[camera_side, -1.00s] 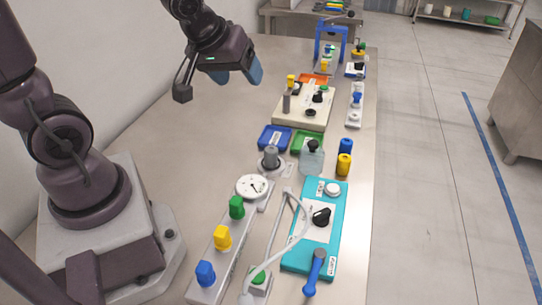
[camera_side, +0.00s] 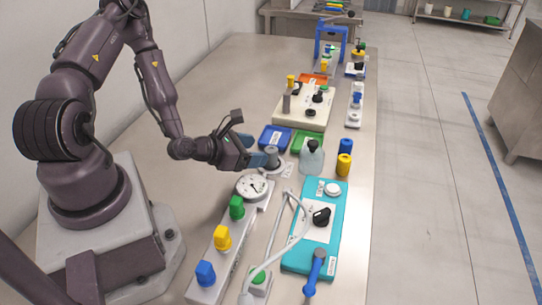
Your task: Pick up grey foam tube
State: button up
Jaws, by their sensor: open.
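A short grey cylinder (camera_side: 271,152), which looks like the grey foam tube, stands upright on a round light base at mid-table. My gripper (camera_side: 261,153) is low beside it, coming from the left, with its blue fingers pointing right toward the tube. The gripper is open. One blue finger overlaps the tube's lower part in the picture; whether they touch, or whether the tube is between the fingers, I cannot tell. The far finger and part of the base are hidden.
A white dial gauge (camera_side: 252,186) lies just in front. Blue (camera_side: 274,138) and green (camera_side: 304,146) trays are behind. A teal panel (camera_side: 330,225) is nearer the front.

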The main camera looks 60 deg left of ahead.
aim_at(271, 156)
jog(key=shift+w+f+n, duration=0.1)
jog(key=shift+w+n, duration=0.05)
jog(key=shift+n, duration=0.15)
jog(key=x, duration=0.7)
jog(key=shift+w, duration=0.1)
jog(key=c, duration=1)
